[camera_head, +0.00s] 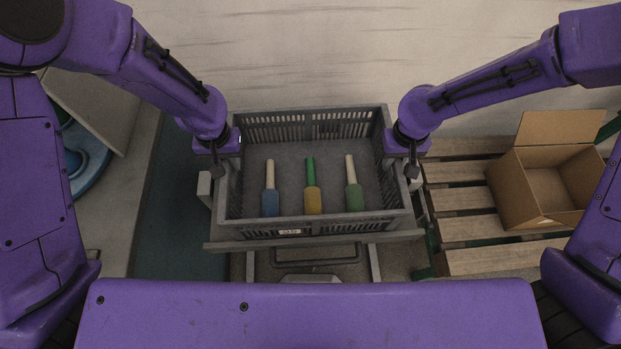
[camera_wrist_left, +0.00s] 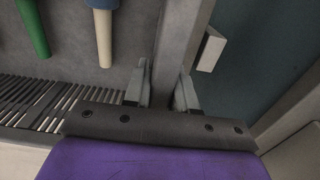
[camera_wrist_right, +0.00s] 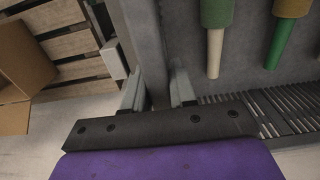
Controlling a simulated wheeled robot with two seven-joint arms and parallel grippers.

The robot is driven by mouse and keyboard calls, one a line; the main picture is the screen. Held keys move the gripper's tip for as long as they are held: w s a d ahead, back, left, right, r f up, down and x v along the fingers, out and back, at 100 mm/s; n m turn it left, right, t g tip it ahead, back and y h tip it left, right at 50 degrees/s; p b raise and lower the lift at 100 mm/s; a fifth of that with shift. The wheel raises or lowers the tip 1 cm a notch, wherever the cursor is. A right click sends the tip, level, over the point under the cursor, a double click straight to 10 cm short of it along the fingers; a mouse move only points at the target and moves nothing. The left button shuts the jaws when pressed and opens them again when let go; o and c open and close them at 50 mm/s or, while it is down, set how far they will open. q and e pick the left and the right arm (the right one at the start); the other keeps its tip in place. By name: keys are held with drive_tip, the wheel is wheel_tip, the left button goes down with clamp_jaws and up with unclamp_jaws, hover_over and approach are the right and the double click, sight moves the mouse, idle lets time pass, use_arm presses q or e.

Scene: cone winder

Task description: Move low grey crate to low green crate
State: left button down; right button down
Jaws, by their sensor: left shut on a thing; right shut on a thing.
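The low grey crate (camera_head: 310,126) is in the middle of the head view, with slotted walls and a small label on its near side. Three cones with bare tips lie or stand in it: blue (camera_head: 270,203), yellow with a green tip (camera_head: 313,201) and green (camera_head: 354,198). My left gripper (camera_head: 220,165) is shut on the crate's left wall, which shows between its fingers (camera_wrist_left: 162,92) in the left wrist view. My right gripper (camera_head: 412,165) is shut on the right wall, also between the fingers (camera_wrist_right: 157,90) in the right wrist view. I cannot make out a green crate.
A grey frame (camera_head: 315,241) with rails shows at the crate's near side; I cannot tell whether the crate rests on it. On the right an open cardboard box (camera_head: 545,185) stands on a wooden pallet (camera_head: 455,202). A pale structure with a blue round part (camera_head: 90,172) is at left.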

use_arm(q)
drive_tip(key=shift+w+r, duration=0.1)
drive_tip(key=shift+r, duration=0.05)
use_arm(e)
drive_tip(key=shift+w+r, duration=0.1)
drive_tip(key=shift+r, duration=0.05)
